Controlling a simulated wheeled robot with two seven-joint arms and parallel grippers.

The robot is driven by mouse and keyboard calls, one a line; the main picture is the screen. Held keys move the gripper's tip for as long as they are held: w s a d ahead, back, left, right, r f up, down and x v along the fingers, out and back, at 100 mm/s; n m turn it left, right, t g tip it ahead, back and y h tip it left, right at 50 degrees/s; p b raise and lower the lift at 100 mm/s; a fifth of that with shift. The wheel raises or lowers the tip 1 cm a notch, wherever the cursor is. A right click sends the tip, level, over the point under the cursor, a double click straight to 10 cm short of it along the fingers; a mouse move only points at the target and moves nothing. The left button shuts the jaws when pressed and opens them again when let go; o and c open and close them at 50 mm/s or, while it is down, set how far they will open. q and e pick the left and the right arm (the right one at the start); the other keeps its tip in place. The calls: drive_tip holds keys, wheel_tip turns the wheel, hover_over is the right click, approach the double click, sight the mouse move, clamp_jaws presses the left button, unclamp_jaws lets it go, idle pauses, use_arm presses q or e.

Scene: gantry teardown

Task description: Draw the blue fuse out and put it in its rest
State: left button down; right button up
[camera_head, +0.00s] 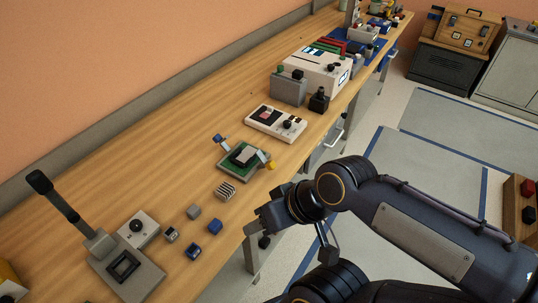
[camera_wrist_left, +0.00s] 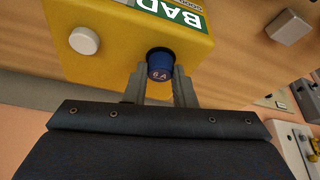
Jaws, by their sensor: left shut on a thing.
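In the left wrist view, a blue fuse (camera_wrist_left: 161,65) marked "6 A" sits at a dark round opening in the front of a yellow box (camera_wrist_left: 105,55). The two grey fingers of my left gripper (camera_wrist_left: 160,76) are closed on its sides. I cannot tell how far the fuse is inside the opening. A corner of a yellow box (camera_head: 10,284) shows at the lower left of the head view; my left gripper is outside that view. My right gripper (camera_head: 264,216) is over the bench's front edge, its jaws unclear. I cannot make out the fuse's rest.
On the wooden bench (camera_head: 165,135) are a lever device (camera_head: 125,268), several small cubes, a green board (camera_head: 232,168) and a white panel (camera_head: 268,122).

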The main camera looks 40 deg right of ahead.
use_arm(q)
drive_tip(key=shift+r+p, duration=0.5)
drive_tip(key=shift+r, duration=0.9)
drive_tip(key=shift+r+p, duration=0.15)
drive_tip(key=shift+p, duration=0.15)
drive_tip(key=shift+r+p, duration=1.5)
drive_tip(key=shift+r, duration=0.8)
drive_tip(key=shift+d, duration=0.1)
